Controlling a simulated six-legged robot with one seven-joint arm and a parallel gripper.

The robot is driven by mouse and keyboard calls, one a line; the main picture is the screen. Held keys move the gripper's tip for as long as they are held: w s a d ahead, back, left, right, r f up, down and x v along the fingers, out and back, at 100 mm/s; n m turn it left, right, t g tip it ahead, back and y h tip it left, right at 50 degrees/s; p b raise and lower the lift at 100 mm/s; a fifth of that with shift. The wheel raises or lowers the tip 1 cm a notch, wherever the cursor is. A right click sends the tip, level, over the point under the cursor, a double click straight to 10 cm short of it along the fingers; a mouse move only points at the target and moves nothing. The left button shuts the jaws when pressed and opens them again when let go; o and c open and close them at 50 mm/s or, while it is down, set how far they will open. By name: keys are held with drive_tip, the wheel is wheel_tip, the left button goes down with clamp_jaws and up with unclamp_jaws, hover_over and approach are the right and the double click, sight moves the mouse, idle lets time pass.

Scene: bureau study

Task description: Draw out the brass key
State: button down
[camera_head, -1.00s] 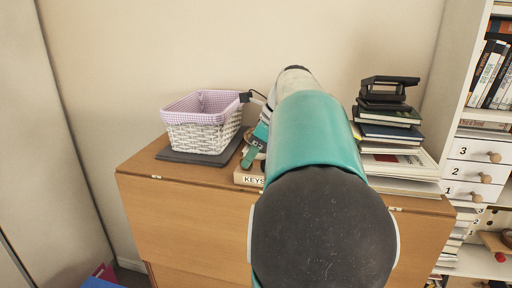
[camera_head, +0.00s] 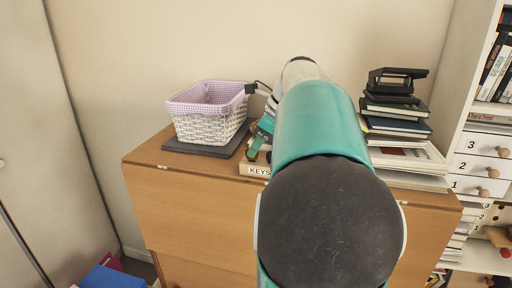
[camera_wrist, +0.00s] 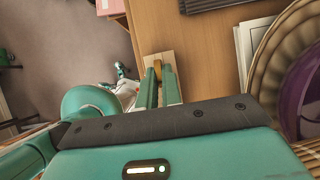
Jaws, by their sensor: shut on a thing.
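The wooden block labelled KEYS (camera_head: 258,170) sits on the bureau top, partly hidden behind my arm. In the wrist view its pale wood (camera_wrist: 149,61) shows by my fingertips. My gripper (camera_wrist: 160,80) is shut on a brass-yellow piece, which I take as the brass key (camera_wrist: 158,68); only a small part of it shows between the fingers. I cannot tell whether the key is still in the block. In the head view my gripper (camera_head: 257,140) is just above the block, mostly hidden by my arm.
A white wicker basket with lilac lining (camera_head: 207,128) stands on a dark mat (camera_head: 185,149) to the left. Stacked books (camera_head: 397,128) with a black device on top stand right of my arm. A shelf with numbered drawers (camera_head: 480,167) is at far right. The wall is close behind.

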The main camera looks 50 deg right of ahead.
drive_tip(key=shift+r, duration=2.9)
drive_tip(key=shift+s, duration=0.1)
